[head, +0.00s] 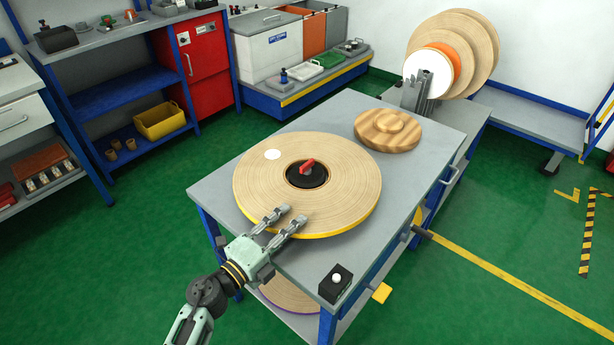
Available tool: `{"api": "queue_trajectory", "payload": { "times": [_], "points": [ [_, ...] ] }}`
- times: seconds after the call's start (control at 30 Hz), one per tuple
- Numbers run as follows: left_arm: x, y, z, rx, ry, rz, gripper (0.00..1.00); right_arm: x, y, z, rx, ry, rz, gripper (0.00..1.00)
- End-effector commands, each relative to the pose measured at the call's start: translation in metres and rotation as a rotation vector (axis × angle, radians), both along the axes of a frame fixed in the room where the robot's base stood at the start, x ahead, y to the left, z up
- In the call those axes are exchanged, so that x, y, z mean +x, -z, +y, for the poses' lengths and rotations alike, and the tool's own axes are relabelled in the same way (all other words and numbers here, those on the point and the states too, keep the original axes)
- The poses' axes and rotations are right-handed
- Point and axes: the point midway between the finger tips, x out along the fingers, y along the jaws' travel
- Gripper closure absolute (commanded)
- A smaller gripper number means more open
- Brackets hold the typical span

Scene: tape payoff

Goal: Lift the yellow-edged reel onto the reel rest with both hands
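The yellow-edged reel (335,172), a wide pale disc with a yellow rim, lies flat on the grey table. A black hub (304,178) with a red handle (308,165) shows at its centre. A stepped round wooden block (388,130) lies behind it to the right; it may be the reel rest, but I cannot tell for sure. My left gripper (293,214) is at the reel's near left edge, its two fingers apart and overlapping the reel in the picture. I see nothing between the fingers, and contact is unclear. My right gripper is out of view.
A black box with a white button (336,284) sits at the table's near corner. Another reel (288,296) lies on the lower shelf. A stand with large upright discs (474,50) is behind right. Table surface (222,186) is bare at the left corner.

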Motion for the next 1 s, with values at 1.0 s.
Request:
{"api": "queue_trajectory", "payload": {
  "times": [1.0],
  "points": [
    [0.0015, -0.0076, -0.0003, -0.002, 0.001, -0.015, 1.0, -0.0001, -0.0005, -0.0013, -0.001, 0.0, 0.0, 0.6]
  ]
}}
